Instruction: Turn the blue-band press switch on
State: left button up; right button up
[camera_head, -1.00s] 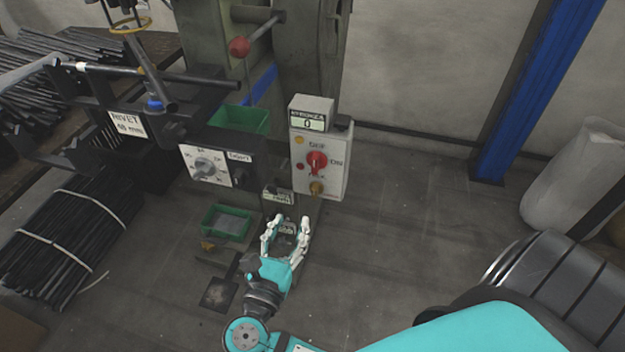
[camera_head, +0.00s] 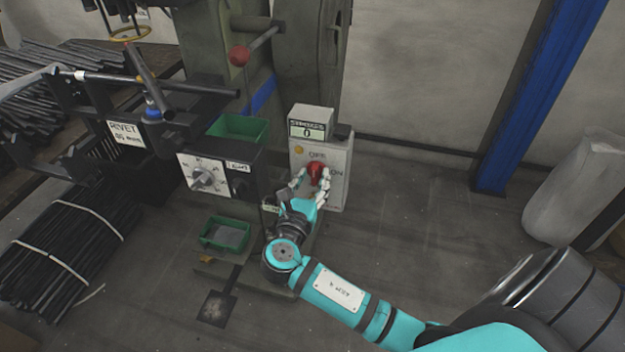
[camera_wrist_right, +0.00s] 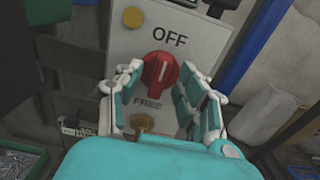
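The press with a blue band (camera_head: 262,92) stands at the centre. My left gripper is not in view.
A small counter reading 0 (camera_head: 311,122) sits on top of the switch box. A brass knob (camera_wrist_right: 143,122) is below the switch. A dial panel (camera_head: 207,175) and a green bin (camera_head: 226,234) are to the left.

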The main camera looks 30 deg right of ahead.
grip_shut()
dwell(0.3)
